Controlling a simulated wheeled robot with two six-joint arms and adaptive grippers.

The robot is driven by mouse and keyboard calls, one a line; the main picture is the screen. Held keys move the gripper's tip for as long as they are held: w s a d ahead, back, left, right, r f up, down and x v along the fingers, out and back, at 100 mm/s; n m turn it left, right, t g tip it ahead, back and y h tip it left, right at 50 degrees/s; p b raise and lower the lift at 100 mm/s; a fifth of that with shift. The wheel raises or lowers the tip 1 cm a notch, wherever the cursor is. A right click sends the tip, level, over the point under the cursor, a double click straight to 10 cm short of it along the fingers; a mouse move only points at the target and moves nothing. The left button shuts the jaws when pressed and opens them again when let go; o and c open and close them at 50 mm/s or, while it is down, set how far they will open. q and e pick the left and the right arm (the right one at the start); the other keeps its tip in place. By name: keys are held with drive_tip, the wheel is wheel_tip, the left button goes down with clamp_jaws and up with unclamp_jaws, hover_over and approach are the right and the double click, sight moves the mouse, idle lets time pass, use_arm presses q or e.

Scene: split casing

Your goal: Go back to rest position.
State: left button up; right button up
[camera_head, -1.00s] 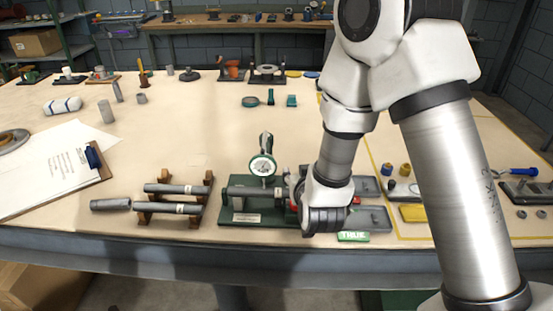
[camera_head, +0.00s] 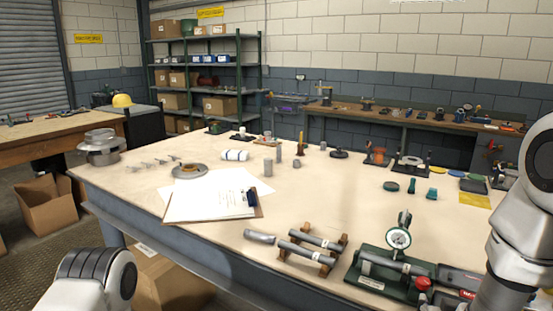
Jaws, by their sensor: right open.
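My right arm (camera_head: 512,235) comes in at the right edge of the head view, beside the dial gauge fixture. Its lower end runs out of the bottom of the picture. The right gripper is open, but its fingertips are not clearly visible. A rounded white joint of my left arm (camera_head: 95,280) shows at the bottom left, and the left gripper is out of view. The dial gauge (camera_head: 399,238) stands upright on its green fixture (camera_head: 383,284), with a grey shaft (camera_head: 398,264) lying in it.
Grey shafts (camera_head: 306,251) lie on a wooden rack left of the gauge. A clipboard (camera_head: 215,201) lies on the table (camera_head: 330,195). A red knob (camera_head: 423,283) and grey trays (camera_head: 460,279) are close to my right arm. The middle of the table is mostly clear.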

drive_tip(key=s+a+f+n+g+y, duration=0.1)
drive_tip(key=s+f+g, duration=0.3)
drive_tip(key=f, duration=0.6)
drive_tip(key=s+a+f+n+g+y, duration=0.1)
drive_tip(key=s+f, duration=0.5)
drive_tip(key=f, duration=0.4)
drive_tip(key=s+a+f+n+g+y, duration=0.1)
drive_tip(key=s+a+f+g, duration=0.2)
drive_tip(key=s+f, duration=0.2)
drive_tip(key=s+a+f+n+g+y, duration=0.1)
drive_tip(key=s+f+g, duration=0.3)
drive_tip(key=s, duration=0.7)
drive_tip(key=shift+s+a+f+y, duration=0.25)
drive_tip(key=shift+a+f+y, duration=0.35)
drive_tip(key=shift+a, duration=0.3)
